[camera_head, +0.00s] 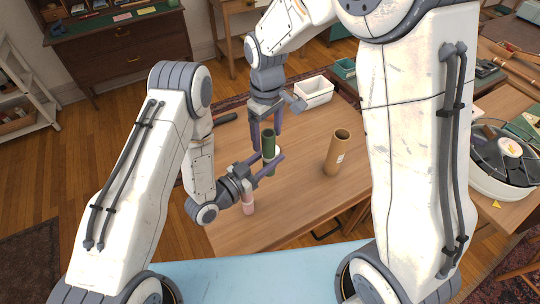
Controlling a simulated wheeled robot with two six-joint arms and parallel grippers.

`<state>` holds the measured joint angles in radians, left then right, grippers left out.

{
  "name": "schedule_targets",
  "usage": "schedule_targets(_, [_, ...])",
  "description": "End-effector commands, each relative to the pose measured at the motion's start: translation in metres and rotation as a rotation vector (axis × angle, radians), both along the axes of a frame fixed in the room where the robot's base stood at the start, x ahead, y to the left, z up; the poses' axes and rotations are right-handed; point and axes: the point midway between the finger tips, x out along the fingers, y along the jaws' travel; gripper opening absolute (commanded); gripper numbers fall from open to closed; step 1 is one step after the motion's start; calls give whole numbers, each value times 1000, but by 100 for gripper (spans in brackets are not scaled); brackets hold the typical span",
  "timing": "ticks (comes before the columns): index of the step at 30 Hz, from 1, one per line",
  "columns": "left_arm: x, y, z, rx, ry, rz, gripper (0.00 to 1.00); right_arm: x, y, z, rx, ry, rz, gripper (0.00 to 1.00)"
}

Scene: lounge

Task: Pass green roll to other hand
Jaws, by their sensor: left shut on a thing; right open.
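The green roll (268,145) stands upright over the wooden table, with a pale band or label around its middle. My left gripper (270,165) is shut on its lower part from the left side. My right gripper (265,133) comes down from above with its fingers pointing down. It is open, with its fingers around or beside the roll's top; I cannot tell whether they touch it. The roll's bottom is partly hidden by my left fingers, so I cannot tell if it touches the table.
A brown cardboard tube (337,152) stands on the table (300,205) to the right. A pink object (248,203) is partly hidden below my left gripper. A white bin (314,92) is at the back, and a dark object (225,118) lies back left. The table's front middle is clear.

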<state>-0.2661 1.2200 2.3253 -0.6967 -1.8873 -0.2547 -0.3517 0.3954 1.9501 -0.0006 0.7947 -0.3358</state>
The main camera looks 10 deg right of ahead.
Motion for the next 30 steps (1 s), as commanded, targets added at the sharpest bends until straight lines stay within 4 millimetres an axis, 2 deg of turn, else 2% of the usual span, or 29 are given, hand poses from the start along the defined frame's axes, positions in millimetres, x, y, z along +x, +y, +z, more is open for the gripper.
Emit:
schedule_targets(1, [0,0,0,0,0,0,0,1,1,13,2,-6,0,79])
schedule_targets(6, [0,0,0,0,0,0,0,1,0,46,2,-5,0,79])
schedule_targets(13, [0,0,0,-1,-1,0,0,-1,1,68,1,-2,1,79])
schedule_targets(16, [0,0,0,0,0,0,0,-15,5,73,6,-3,1,79])
schedule_targets(20, [0,0,0,-1,-1,0,0,-59,16,79,24,-6,-2,79])
schedule_targets(23, [0,0,0,-1,-1,0,0,-106,20,80,43,-8,-10,79])
schedule_targets(27, [0,0,0,-1,-1,0,0,-166,17,74,66,-6,-25,79])
schedule_targets(30, [0,0,0,-1,-1,0,0,-198,11,68,79,-2,-36,79])
